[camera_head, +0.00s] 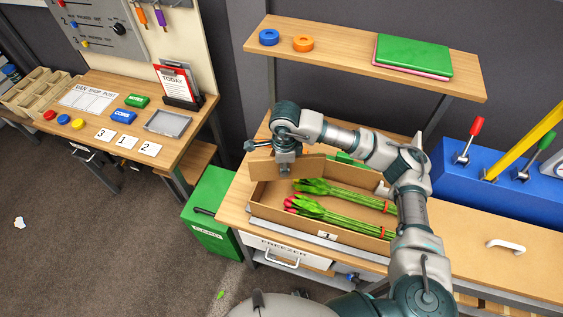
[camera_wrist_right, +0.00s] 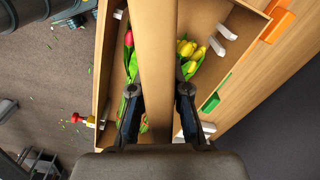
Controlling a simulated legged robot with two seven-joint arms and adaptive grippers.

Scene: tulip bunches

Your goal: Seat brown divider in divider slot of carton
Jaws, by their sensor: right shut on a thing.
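My right gripper (camera_head: 285,172) is shut on the brown divider (camera_head: 309,167), a flat cardboard panel, over the left end of the open carton (camera_head: 262,213). In the right wrist view the fingers (camera_wrist_right: 158,98) pinch the divider (camera_wrist_right: 158,50) from both sides. The divider looks raised above the carton floor; its lower edge is hidden. White tabs (camera_wrist_right: 227,32) sit at the carton walls. My left gripper is not in view.
A shelf (camera_head: 350,48) with coloured rings and a green book stands above the carton's back. A blue lever box (camera_head: 500,150) is at the right. A green bin (camera_head: 208,210) stands left of the bench. My right arm covers the carton's right end.

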